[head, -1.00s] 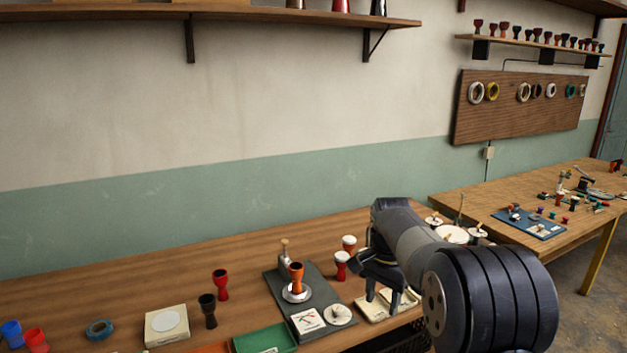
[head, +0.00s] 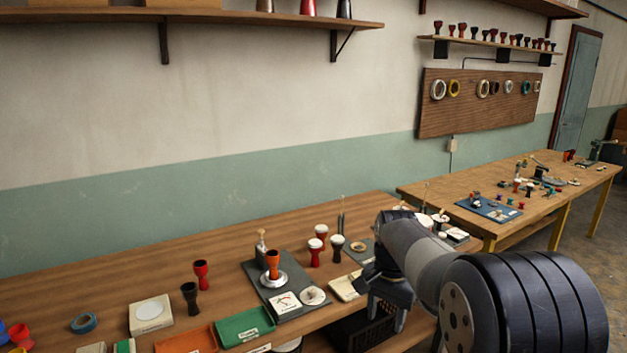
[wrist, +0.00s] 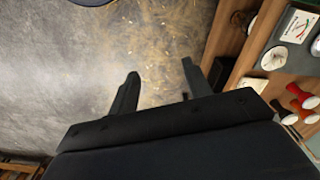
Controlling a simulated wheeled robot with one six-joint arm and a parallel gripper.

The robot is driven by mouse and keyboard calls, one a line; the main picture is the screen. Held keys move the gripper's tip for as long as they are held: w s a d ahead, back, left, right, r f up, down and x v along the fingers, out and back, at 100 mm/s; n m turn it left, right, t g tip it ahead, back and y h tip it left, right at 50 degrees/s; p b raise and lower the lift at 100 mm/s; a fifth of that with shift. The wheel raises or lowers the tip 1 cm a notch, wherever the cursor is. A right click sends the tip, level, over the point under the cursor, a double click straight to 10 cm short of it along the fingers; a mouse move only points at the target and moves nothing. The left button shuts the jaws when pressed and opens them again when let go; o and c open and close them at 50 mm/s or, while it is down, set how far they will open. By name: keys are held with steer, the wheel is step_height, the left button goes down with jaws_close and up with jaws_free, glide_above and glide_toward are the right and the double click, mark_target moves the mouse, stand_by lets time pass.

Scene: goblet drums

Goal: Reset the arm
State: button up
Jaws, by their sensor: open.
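My gripper (head: 385,300) hangs at the front edge of the near workbench (head: 110,286) in the head view, with my arm reaching in from the lower right. In the wrist view my gripper (wrist: 160,85) shows two dark fingers spread apart with nothing between them. Below the fingers is the grey floor (wrist: 90,60), with the bench edge to the right. No drum is in the fingers.
An orange goblet drum (head: 273,264) stands on a round plate on a dark mat (head: 318,276). Red and dark goblet drums stand nearby. A green tray (head: 245,326) lies near the front edge. A second bench (head: 420,190) stands at right.

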steer(key=s+f+n, duration=0.1)
steer(key=s+n, duration=0.1)
steer(key=s, duration=0.6)
steer(key=shift+f, duration=0.4)
